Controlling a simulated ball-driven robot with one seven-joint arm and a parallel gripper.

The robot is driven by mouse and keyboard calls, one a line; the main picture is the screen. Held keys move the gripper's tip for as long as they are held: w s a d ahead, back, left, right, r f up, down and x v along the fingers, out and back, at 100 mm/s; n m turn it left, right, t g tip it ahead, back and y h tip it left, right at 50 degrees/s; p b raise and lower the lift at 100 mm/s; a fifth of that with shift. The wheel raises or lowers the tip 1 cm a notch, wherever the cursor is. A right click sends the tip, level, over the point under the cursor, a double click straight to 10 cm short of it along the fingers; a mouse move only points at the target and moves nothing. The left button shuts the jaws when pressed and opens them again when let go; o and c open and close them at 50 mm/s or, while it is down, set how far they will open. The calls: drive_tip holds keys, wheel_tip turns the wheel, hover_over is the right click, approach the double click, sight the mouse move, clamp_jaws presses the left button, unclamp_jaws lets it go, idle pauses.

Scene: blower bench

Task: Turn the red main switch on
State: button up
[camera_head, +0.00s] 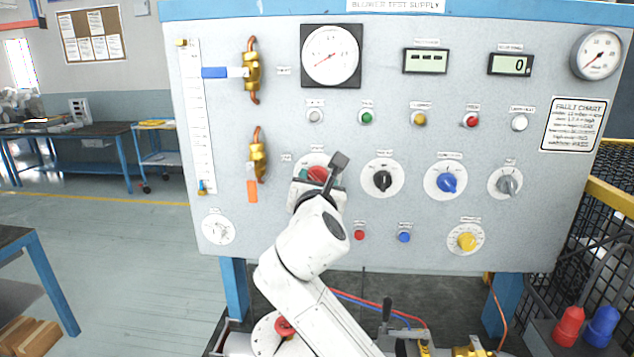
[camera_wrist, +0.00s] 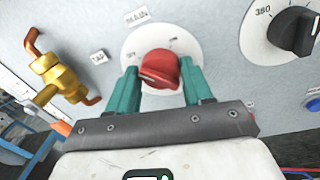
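The red main switch (camera_wrist: 160,68) is a red knob on a round white dial plate (camera_wrist: 133,42) under a "MAIN" label. OFF is printed at the plate's left and ON at its upper right. My gripper (camera_wrist: 161,78) has its teal fingers on either side of the knob, apparently touching both sides; the gap matches the knob's width. In the head view, the red switch (camera_head: 318,173) is partly hidden by my gripper (camera_head: 312,178). I cannot clearly read the knob's pointer position.
To the right are a black knob (camera_head: 382,181), a blue knob (camera_head: 448,182) and a grey knob (camera_head: 508,184). A brass valve with an orange handle (camera_head: 252,190) is close on the left. Small red (camera_head: 359,235) and blue (camera_head: 404,237) buttons sit below. One display (camera_head: 425,61) shows dashes.

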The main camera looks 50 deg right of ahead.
drive_tip(key=c, duration=0.5)
drive_tip(key=shift+m, duration=0.4)
drive_tip(key=m+b, duration=0.2)
drive_tip(key=m, duration=0.4)
drive_tip(key=m+h+b, duration=0.1)
drive_tip(key=m+b, duration=0.1)
drive_tip(key=m, duration=0.4)
drive_tip(key=f+m+b, duration=0.1)
drive_tip(key=m+b, duration=0.1)
drive_tip(key=m, duration=0.4)
drive_tip(key=shift+g+h+b, duration=0.3)
drive_tip(key=shift+h, duration=0.1)
